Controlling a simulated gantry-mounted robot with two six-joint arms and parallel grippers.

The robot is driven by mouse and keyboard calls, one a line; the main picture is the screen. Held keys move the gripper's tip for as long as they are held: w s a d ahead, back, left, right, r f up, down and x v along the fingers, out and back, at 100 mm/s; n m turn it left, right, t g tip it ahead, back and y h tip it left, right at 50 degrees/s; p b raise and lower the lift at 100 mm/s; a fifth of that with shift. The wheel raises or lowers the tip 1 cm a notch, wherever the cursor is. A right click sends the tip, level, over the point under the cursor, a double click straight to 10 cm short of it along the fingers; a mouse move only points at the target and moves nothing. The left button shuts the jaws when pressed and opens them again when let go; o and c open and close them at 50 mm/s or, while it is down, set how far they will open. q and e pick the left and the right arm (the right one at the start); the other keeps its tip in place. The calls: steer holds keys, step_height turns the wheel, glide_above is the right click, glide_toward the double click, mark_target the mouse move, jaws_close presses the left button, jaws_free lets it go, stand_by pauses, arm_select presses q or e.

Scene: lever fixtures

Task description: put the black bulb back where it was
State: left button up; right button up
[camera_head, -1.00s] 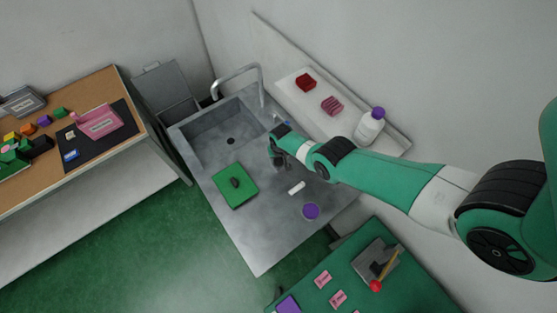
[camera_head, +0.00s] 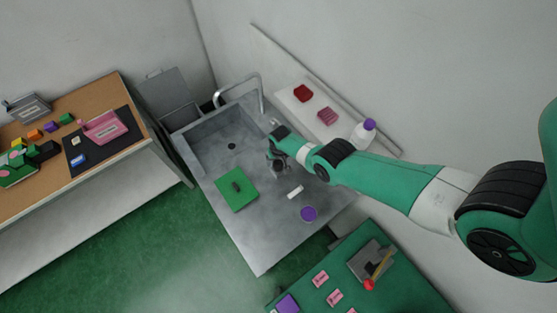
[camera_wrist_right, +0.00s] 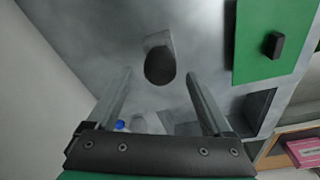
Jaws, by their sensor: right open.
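A dark, rounded bulb-like thing (camera_wrist_right: 159,66) shows in the right wrist view against a small grey piece, over the grey metal sink counter. It lies between and just past my open fingertips, with a gap on each side. In the head view, the same dark shape (camera_head: 279,169) seems to be just below my right gripper (camera_head: 276,156), partly hidden by it. My right gripper also shows in the wrist view (camera_wrist_right: 158,75), open and empty. A black block (camera_head: 237,187) lies on a green board (camera_head: 245,201); it also shows in the wrist view (camera_wrist_right: 273,45). My left gripper is out of view.
A white tube (camera_head: 295,192) and a purple round lid (camera_head: 308,214) lie on the counter. A purple-capped bottle (camera_head: 364,134) stands on the shelf behind. A sink basin (camera_head: 215,135) with a tap is at the far left. A lever fixture (camera_head: 369,258) stands on the green table.

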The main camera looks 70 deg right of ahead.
steer(key=r+p, duration=0.1)
steer(key=r, duration=0.1)
steer(key=r+p, duration=0.4)
steer(key=shift+s+a+r, duration=0.15)
steer(key=shift+a+r, duration=0.15)
steer(key=shift+a, duration=0.1)
arm_select(q)
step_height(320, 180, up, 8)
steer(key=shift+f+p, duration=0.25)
steer(key=shift+p, duration=0.1)
arm_select(e)
steer(key=shift+s+r, duration=0.2)
steer(key=shift+r, duration=0.2)
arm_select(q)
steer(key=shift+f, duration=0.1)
